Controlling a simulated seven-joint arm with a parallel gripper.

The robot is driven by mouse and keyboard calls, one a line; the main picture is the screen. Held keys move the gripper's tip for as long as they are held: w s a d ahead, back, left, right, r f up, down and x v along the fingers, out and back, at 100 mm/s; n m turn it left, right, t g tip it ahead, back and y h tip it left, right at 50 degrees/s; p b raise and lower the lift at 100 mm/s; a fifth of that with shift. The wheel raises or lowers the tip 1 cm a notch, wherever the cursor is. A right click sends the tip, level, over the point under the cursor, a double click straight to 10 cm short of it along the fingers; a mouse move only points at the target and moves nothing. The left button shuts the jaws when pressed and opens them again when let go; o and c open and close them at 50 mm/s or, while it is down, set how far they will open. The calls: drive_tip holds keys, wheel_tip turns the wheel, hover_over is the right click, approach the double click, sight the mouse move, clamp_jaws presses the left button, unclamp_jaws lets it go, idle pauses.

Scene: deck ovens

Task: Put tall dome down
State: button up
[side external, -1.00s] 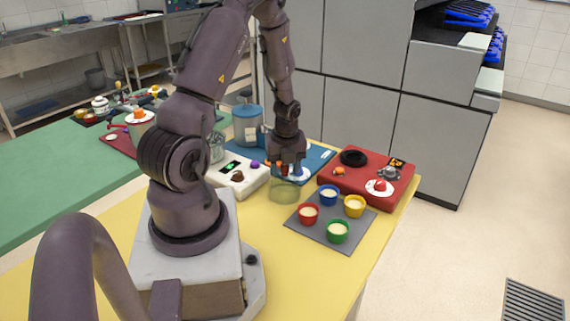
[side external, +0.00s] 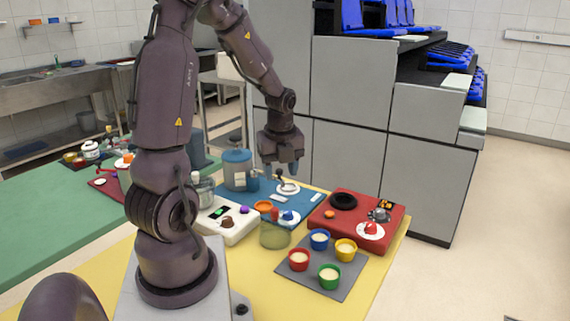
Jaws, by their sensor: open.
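A clear, greenish see-through dome (side external: 275,236), which I take for the tall dome, stands upright on the yellow table. A red knob (side external: 274,213) shows at its top. My gripper (side external: 281,171) is open and empty, pointing down, above and behind the dome and apart from it. It hangs over the blue mat (side external: 235,203), near a small white dish with a dark-knobbed item (side external: 288,187). What lies under the dome is not clear.
A grey mat (side external: 343,284) with red, blue, yellow and green cups lies in front right of the dome. A red block (side external: 327,217) is to the right, a white device (side external: 211,228) to the left. A blue-lidded jar (side external: 237,172) stands behind. The front yellow table is clear.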

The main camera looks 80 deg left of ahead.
drive_tip(key=d+r+n+t, duration=0.1)
drive_tip(key=d+r+n, duration=0.3)
drive_tip(key=d, duration=0.4)
drive_tip(key=s+d+r+n+t+h, duration=0.1)
drive_tip(key=d+r+n+t, duration=0.1)
drive_tip(key=d+r+n, duration=0.3)
drive_tip(key=s+d+r+n+t+h, duration=0.1)
drive_tip(key=d+r+n+t, duration=0.1)
drive_tip(key=d+r+n, duration=0.3)
drive_tip(key=d+n, duration=0.3)
drive_tip(key=d, duration=0.3)
drive_tip(key=shift+r, duration=0.25)
